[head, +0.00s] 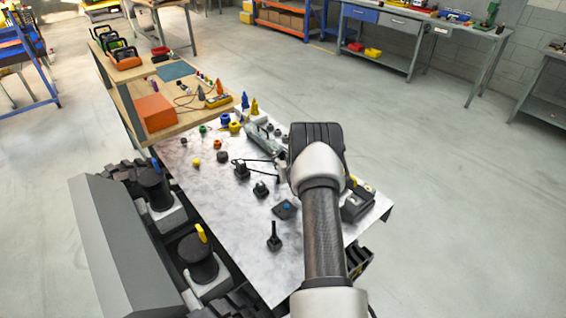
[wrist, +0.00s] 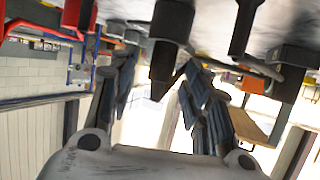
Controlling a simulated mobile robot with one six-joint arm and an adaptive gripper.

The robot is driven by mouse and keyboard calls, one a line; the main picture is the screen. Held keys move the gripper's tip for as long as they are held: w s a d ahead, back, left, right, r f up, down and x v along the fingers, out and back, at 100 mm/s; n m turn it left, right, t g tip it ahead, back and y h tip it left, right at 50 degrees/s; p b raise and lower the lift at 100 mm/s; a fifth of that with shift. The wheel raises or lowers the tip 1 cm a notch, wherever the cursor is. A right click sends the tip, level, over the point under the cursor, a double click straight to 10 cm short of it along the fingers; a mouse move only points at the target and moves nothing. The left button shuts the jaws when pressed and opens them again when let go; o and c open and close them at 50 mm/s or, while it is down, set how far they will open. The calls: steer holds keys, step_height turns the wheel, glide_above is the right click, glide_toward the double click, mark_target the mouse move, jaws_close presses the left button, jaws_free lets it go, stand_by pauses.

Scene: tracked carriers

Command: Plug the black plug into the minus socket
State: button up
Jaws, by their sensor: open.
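My gripper (head: 264,140) reaches left from the black wrist, low over the pale marbled tabletop (head: 235,250). In the wrist view my gripper (wrist: 160,95) has its two fingers spread apart with nothing clamped between them. A black block-shaped piece (wrist: 171,22) shows just beyond the gap between the fingers; I cannot tell whether it is the black plug. In the head view a black piece (head: 242,170) with a dark cable stands just below the gripper. Another small black piece (head: 260,189) stands nearer. I cannot make out a minus mark on any socket.
A black post on a base (head: 274,238) and a dark square piece with a blue top (head: 284,208) stand near the arm. A black box (head: 355,206) is right of it. Cones and coloured knobs crowd the far side. An orange box (head: 155,112) sits on the wooden bench.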

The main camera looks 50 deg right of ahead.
steer(key=shift+c, duration=0.4)
jaws_close()
